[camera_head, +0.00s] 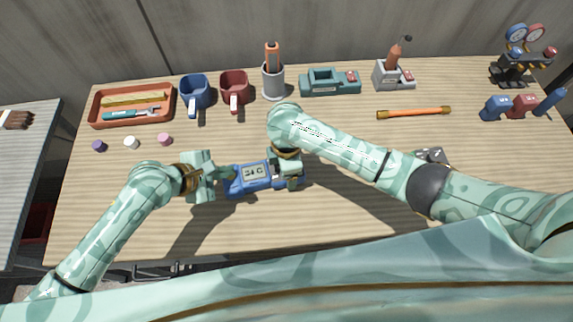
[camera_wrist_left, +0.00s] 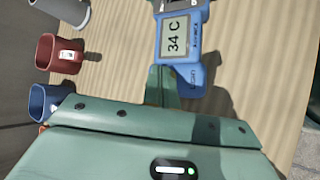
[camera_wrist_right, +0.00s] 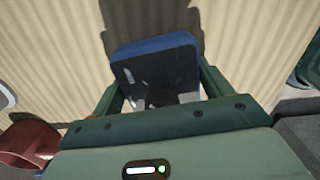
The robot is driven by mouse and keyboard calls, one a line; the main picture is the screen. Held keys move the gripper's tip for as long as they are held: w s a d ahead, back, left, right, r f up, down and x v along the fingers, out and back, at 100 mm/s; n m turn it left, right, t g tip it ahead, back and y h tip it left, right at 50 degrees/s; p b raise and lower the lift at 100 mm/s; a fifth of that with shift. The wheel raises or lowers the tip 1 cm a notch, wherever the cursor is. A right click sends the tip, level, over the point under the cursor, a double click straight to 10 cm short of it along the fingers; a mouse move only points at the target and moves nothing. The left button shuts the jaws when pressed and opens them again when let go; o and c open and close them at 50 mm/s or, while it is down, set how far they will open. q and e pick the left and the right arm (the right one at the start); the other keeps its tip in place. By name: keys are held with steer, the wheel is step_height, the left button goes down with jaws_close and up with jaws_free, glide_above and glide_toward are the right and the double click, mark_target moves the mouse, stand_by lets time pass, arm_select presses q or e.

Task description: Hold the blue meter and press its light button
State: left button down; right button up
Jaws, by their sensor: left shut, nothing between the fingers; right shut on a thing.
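The blue meter (camera_head: 250,179) is off to the front middle of the workbench, its grey screen facing up. In the left wrist view the meter (camera_wrist_left: 194,75) shows "34 C". My right gripper (camera_head: 290,178) is shut on its right end; in the right wrist view the meter's blue end (camera_wrist_right: 155,55) sits between the fingers. My left gripper (camera_head: 228,175) is shut and empty at the meter's left end. Its fingertips (camera_wrist_left: 167,80) are close beside the blue body; I cannot tell if they touch. I cannot make out the light button.
Behind are a red-brown tray (camera_head: 93,115), a blue mug (camera_head: 195,95), a red mug (camera_head: 234,88), a grey cup (camera_head: 273,82) and a teal device (camera_head: 325,86). Small caps (camera_head: 131,142) lie left. An orange stick (camera_head: 414,113) and a gauge set (camera_head: 520,65) are right. The front strip is clear.

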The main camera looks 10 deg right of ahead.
stand_by(0.4)
arm_select(q)
steer(key=shift+r, duration=0.45)
steer(key=shift+r, duration=0.1)
steer(key=shift+r, duration=2.9)
arm_select(e)
steer(key=o, duration=1.3)
step_height(320, 180, up, 9)
steer(key=p, duration=1)
arm_select(q)
step_height(320, 180, up, 12)
